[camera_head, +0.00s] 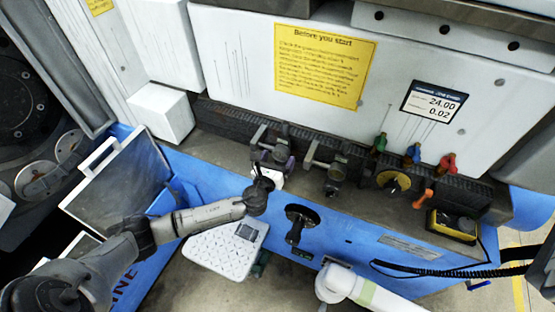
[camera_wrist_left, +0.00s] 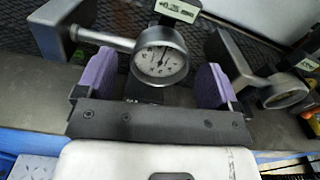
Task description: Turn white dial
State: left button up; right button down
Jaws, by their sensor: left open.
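A round dial gauge with a white face, black marks and a grey metal rim (camera_wrist_left: 160,60) shows in the left wrist view, on a metal stem. My left gripper (camera_wrist_left: 156,85) is open, with one purple pad to each side of the gauge in the picture. Gaps show between the rim and both pads. How far the pads are from the gauge in depth I cannot tell. In the head view the left gripper (camera_head: 272,156) is at the left gauge mount and largely hides its gauge. My right gripper is not in view.
A second gauge (camera_wrist_left: 286,92) is to the right in the left wrist view. In the head view, green, blue and red valves (camera_head: 413,153), a yellow knob (camera_head: 393,182) and a yellow box (camera_head: 452,226) stand further right. A black hand crank (camera_head: 302,217) is on the blue front.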

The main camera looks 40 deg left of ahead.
pick_arm(q)
jog(key=shift+c, duration=0.5)
jog(key=c, duration=0.8)
jog(key=shift+c, duration=0.2)
